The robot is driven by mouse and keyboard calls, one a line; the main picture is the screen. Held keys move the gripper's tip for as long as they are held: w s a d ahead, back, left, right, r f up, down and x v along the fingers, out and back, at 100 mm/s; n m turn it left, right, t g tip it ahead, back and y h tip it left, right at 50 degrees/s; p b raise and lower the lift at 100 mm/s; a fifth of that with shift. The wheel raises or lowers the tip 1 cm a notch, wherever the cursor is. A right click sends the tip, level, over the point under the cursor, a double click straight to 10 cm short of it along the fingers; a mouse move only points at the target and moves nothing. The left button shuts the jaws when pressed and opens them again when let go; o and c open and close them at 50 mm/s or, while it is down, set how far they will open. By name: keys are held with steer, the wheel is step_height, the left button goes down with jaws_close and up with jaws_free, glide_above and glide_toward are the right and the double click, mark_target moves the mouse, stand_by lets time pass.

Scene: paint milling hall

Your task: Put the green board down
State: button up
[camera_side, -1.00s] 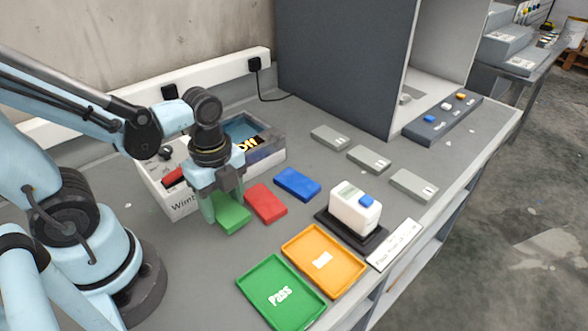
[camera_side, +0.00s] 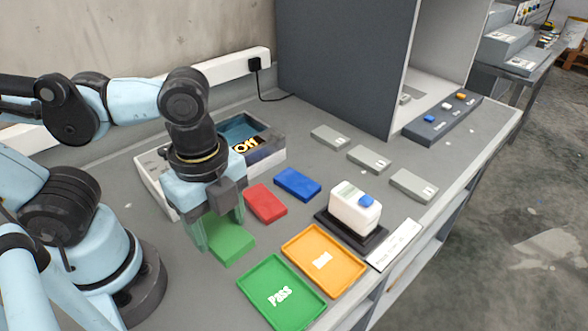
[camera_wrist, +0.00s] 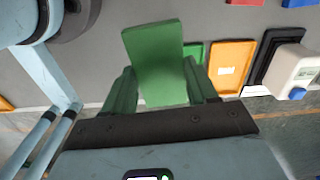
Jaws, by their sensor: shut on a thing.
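The green board (camera_side: 232,244) is held between the fingers of my gripper (camera_side: 217,232), left of the red board and behind the green Pass tray. In the wrist view the green board (camera_wrist: 155,60) sits between the two green fingers of my gripper (camera_wrist: 162,88), its far end sticking out past them. My gripper is shut on it. In the side view the board looks raised a little above the bench, but the exact gap cannot be told. Part of the board is hidden behind the fingers.
A red board (camera_side: 265,203) and a blue board (camera_side: 297,184) lie to the right. The green Pass tray (camera_side: 246,284) and an orange tray (camera_side: 352,268) are in front, empty. A white device (camera_side: 354,212) stands on a black base. A box (camera_side: 272,150) stands behind my gripper.

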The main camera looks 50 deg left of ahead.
steer(key=w+a+r+n, duration=0.3)
steer(key=w+a+n, duration=0.2)
steer(key=w+n, duration=0.35)
steer(key=w+a+r+n, duration=0.4)
steer(key=w+a+n, duration=0.1)
steer(key=w+n, duration=0.35)
steer(key=s+d+f+m, duration=0.2)
steer(key=s+d+m, duration=0.1)
steer(key=s+m, duration=0.2)
steer(key=s+d+f+m, duration=0.3)
steer(key=s+m, duration=0.3)
steer(key=s+d+f+m, duration=0.2)
steer(key=s+d+m, duration=0.2)
steer(key=s+m, duration=0.2)
steer(key=shift+s+d+f+m, duration=0.1)
steer(key=shift+s+f+m, duration=0.05)
steer(key=shift+s+m, duration=0.15)
steer(key=w+a+f, duration=0.2)
steer(key=a, duration=0.1)
steer(key=w+a+f, duration=0.2)
steer(key=a, duration=0.1)
steer(key=w+a+f, duration=0.2)
steer(key=a+f, duration=0.1)
steer(key=a, duration=0.1)
steer(key=shift+w, duration=0.2)
steer(key=shift+f, duration=1.8)
steer(key=shift+f, duration=0.15)
